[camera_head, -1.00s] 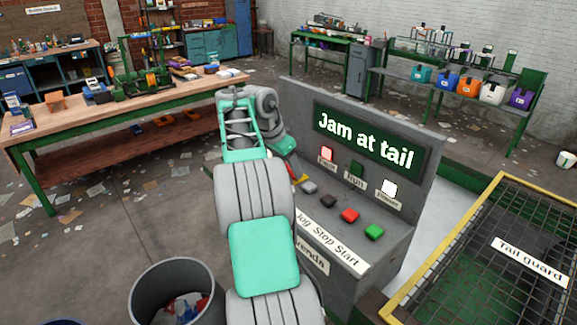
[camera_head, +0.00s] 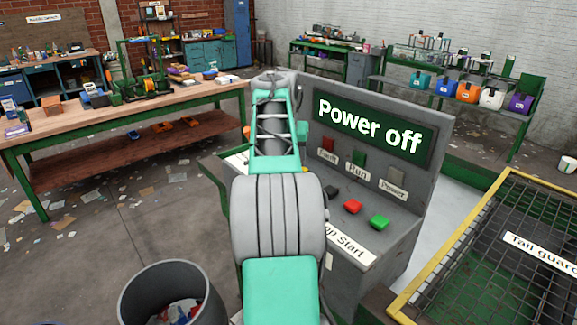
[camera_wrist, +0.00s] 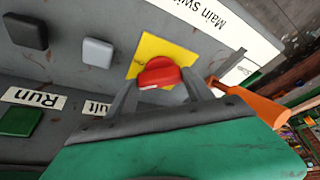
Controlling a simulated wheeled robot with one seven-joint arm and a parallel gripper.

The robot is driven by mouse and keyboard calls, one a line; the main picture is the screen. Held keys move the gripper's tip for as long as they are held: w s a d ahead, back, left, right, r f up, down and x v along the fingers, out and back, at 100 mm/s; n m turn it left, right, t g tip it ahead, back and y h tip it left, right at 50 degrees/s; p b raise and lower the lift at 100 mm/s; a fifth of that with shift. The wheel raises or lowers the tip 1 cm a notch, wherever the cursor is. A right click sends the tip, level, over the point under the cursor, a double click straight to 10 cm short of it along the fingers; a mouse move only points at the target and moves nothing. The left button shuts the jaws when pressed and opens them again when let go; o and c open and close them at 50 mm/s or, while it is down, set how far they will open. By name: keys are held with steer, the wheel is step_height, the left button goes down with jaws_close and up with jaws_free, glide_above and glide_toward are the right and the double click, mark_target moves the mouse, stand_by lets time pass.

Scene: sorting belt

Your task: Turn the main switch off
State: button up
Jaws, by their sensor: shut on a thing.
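The main switch (camera_wrist: 159,73) is a red knob on a yellow plate (camera_wrist: 180,51), beside the "Main switch" label (camera_wrist: 205,10) in the wrist view. My gripper (camera_wrist: 160,84) is shut on the red knob, one finger on each side. In the head view my arm hides the switch and the gripper. The console display (camera_head: 368,126) reads "Power off". The Fault lamp (camera_head: 328,144), Run lamp (camera_head: 359,159) and Power lamp (camera_head: 397,175) are all dark.
The console bears black (camera_head: 332,192), red (camera_head: 353,206) and green (camera_head: 380,222) buttons. A mesh tail guard (camera_head: 500,265) is at the right, a waste bin (camera_head: 170,275) at the front left. An orange handle-like thing (camera_wrist: 255,105) lies close right of my gripper.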

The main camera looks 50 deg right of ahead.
steer(key=n, duration=0.2)
steer(key=shift+s+d+n+t+y, duration=0.1)
steer(key=shift+s+n+t+y, duration=0.1)
steer(key=shift+n+t+y, duration=0.2)
steer(key=n+p, duration=0.1)
steer(key=p, duration=0.1)
steer(key=n+p, duration=0.1)
steer(key=shift+r+n+t+y+p, duration=0.3)
steer(key=shift+t+y+p, duration=0.05)
steer(key=shift+t+y, duration=0.05)
steer(key=n+y+p, duration=0.1)
steer(key=n+p, duration=0.2)
steer(key=p, duration=0.1)
steer(key=shift+d+t, duration=0.15)
steer(key=shift+t, duration=0.15)
steer(key=shift+f+n+y+p, duration=0.3)
steer(key=shift+n+p, duration=0.6)
steer(key=shift+p, duration=0.25)
steer(key=shift+w, duration=0.1)
steer(key=o, duration=1.4)
steer(key=shift+c, duration=0.2)
steer(key=p+v, duration=0.1)
steer(key=v, duration=0.6)
steer(key=shift+s+r, duration=0.25)
steer(key=shift+r, duration=0.1)
